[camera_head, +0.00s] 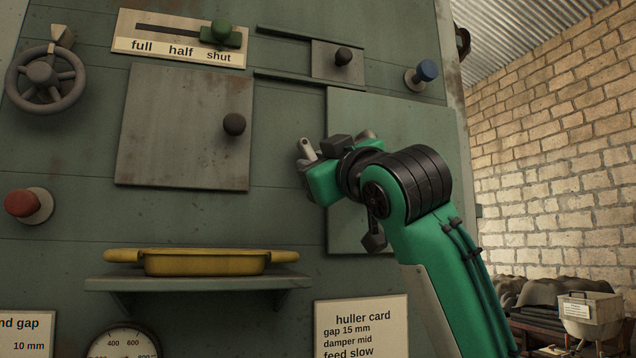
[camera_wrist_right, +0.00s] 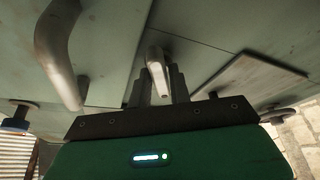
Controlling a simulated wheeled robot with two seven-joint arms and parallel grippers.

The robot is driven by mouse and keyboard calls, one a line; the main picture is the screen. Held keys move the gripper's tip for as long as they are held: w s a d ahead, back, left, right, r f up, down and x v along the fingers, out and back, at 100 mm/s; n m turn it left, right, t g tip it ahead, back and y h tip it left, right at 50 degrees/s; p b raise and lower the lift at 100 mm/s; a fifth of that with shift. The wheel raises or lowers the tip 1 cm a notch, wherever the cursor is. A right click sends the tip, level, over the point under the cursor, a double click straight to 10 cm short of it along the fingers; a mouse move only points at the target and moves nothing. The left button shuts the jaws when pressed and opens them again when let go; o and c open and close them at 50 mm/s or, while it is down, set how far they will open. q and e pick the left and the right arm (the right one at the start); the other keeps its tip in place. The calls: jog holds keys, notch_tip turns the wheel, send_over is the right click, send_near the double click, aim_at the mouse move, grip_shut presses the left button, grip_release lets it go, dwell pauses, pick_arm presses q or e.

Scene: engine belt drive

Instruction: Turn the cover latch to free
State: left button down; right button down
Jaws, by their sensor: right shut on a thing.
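The cover looks like the large green panel (camera_head: 385,108) right of centre on the machine front. The cover latch (camera_head: 307,148), a small pale metal lever, shows at its left edge. In the right wrist view the lever (camera_wrist_right: 157,70) lies between the fingers and points toward the camera. My right gripper (camera_head: 309,168) is shut on it; its fingertips also show in the right wrist view (camera_wrist_right: 165,82). A bent metal tube handle (camera_wrist_right: 66,55) stands beside the fingers, apart from them. My arm hides part of the cover. My left gripper is out of view.
A grey square plate with a dark knob (camera_head: 234,124) is left of the gripper. A blue button (camera_head: 427,71) is at upper right. Below are a shelf (camera_head: 198,283) with a yellow tray (camera_head: 205,264) and a huller card (camera_head: 362,325).

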jog(key=shift+s+a+f+m+t+h+b, duration=0.1)
jog(key=shift+m+t+h+b, duration=0.45)
jog(key=shift+m, duration=0.85)
jog(key=shift+w+a+m+t+h+b, duration=0.1)
jog(key=shift+m+t+h+b, duration=0.15)
jog(key=shift+m+h+b, duration=0.8)
jog(key=shift+s+f+m+t+h+b, duration=0.15)
jog(key=shift+m+t+b, duration=0.25)
jog(key=shift+m, duration=1.35)
jog(key=shift+r+m, duration=0.15)
jog(key=shift+m, duration=0.15)
jog(key=c, duration=1.4)
grip_release()
